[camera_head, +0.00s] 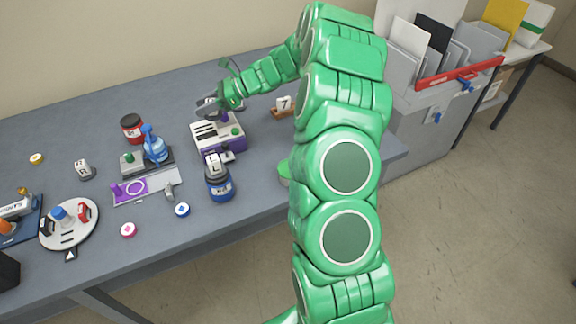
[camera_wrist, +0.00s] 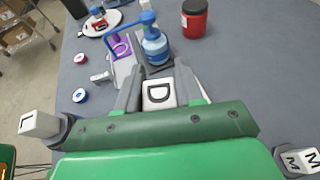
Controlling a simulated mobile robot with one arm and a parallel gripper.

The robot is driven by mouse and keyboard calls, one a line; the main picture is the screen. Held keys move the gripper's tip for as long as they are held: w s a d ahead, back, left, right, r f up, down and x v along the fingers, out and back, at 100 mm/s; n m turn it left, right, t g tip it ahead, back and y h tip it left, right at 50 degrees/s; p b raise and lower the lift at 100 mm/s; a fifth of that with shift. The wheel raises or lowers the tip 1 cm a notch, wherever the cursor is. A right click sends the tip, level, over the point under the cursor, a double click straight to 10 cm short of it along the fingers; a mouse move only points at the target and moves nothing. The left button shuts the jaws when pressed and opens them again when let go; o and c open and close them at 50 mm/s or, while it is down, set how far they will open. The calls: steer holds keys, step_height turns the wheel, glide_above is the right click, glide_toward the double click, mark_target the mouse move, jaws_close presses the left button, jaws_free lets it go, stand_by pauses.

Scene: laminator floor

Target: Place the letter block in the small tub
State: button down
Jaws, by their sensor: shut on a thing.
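My gripper (camera_wrist: 158,92) is shut on a white letter block (camera_wrist: 159,95) marked D, its face turned to the wrist camera. In the head view my gripper (camera_head: 209,104) is over the back of the table, by the white and purple slotted box (camera_head: 217,137); I cannot make out the held block there. A small red tub (camera_head: 132,128) with a dark top stands at the back left, and also shows in the wrist view (camera_wrist: 194,19). A small blue tub (camera_head: 219,189) stands near the front edge, with a white L block (camera_head: 214,163) at its top. I cannot tell which tub is meant.
A blue pump bottle (camera_head: 155,147) stands left of the slotted box. An R block (camera_head: 83,169), a white round board (camera_head: 69,224) and small discs lie further left. A 7 block (camera_head: 283,104) sits on the right. Bare table lies along the back left.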

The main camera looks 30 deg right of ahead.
steer(key=s+d+m+t+h, duration=0.1)
steer(key=s+d+m+t, duration=0.25)
steer(key=s+d, duration=0.7)
steer(key=m+t+h, duration=0.3)
glide_above(285, 166)
steer(key=shift+n+g, duration=0.25)
steer(key=shift+a+f, duration=0.1)
steer(key=shift+f, duration=3.65)
steer(key=c, duration=0.7)
jaws_free()
steer(key=shift+f, duration=0.1)
